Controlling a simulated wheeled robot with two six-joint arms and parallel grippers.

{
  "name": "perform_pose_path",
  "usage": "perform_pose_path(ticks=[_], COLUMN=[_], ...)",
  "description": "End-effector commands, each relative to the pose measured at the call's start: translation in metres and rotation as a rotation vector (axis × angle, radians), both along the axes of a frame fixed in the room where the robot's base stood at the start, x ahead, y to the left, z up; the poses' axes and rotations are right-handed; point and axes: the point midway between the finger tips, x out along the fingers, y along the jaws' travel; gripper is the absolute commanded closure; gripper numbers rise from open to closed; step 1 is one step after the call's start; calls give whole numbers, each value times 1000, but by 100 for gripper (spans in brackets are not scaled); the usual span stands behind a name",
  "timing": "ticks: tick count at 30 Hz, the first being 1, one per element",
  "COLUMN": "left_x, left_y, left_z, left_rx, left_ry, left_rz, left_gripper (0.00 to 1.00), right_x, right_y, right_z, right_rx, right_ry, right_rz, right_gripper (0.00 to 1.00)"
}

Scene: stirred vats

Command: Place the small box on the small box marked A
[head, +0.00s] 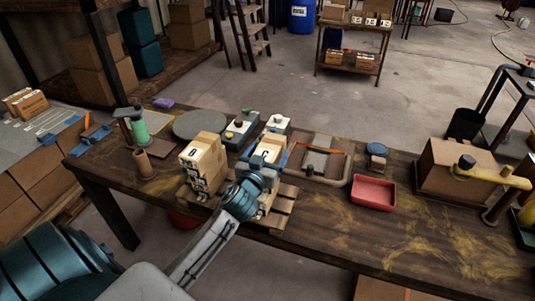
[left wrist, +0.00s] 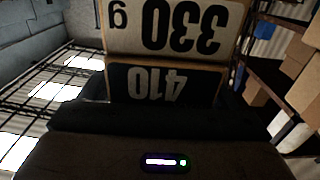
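My left gripper (head: 262,172) is at the right-hand part of a small wooden pallet on the workbench, its blue fingers on both sides of a small box (head: 269,151). It appears shut on this box, though the finger contact is partly hidden. In the left wrist view, a dark panel reading "410" (left wrist: 160,84) lies close before the gripper, with a pale label reading "330 g" (left wrist: 175,28) beside it, both upside down. To the left, a stack of small boxes (head: 203,160) with black-and-white labels stands on the pallet. No letter A is legible. My right gripper is out of view.
Control boxes (head: 241,130) stand close behind the pallet. The bench's front right is clear.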

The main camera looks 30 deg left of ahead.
Motion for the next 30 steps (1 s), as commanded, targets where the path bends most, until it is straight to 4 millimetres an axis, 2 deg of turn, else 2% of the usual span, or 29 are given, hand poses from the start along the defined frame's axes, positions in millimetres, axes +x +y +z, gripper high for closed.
perform_pose_path(ticks=[8, 11, 21, 25, 30], left_x=[0, -16, -87, -105, -116], left_y=[0, -4, -21, -25, -28], left_z=[6, 0, 0, 1, 3], left_rx=[0, 1, 1, 0, 1], left_ry=[-1, 0, 0, 1, 0], left_rz=[0, -2, -2, -1, 0], left_gripper=[19, 19, 19, 19, 19], right_x=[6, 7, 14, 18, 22], right_y=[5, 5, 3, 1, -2], right_z=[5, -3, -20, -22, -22], right_rx=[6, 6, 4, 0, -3], right_ry=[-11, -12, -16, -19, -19], right_rz=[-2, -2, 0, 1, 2], right_gripper=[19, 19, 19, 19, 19])
